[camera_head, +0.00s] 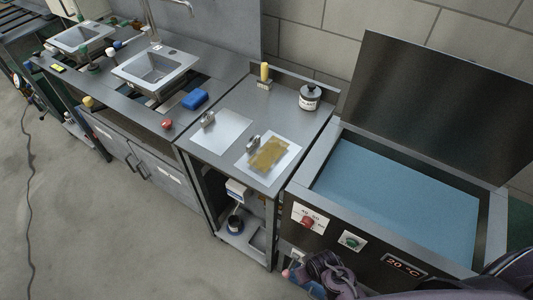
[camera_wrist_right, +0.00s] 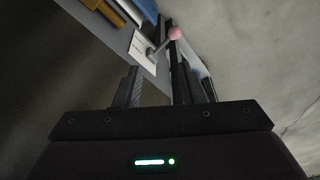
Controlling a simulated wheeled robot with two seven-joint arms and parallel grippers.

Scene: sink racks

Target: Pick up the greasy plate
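The greasy plate (camera_head: 268,155) is a pale square sheet with a brownish-yellow smear, lying flat on the metal table (camera_head: 232,107). A small metal clip-like part stands at its upper-left edge. A similar clean plate (camera_head: 221,131) with its own clip lies to the left. My right gripper shows in the right wrist view (camera_wrist_right: 168,78) with its fingers apart and nothing visible between them. In the head view my right arm is low at the bottom right, in front of the tank and well away from the plate. My left gripper is not in view.
A tank (camera_head: 400,190) with blue liquid and a raised lid stands right of the table. A pink-ended lever (camera_wrist_right: 174,33) is beyond my right gripper. Sinks are at left.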

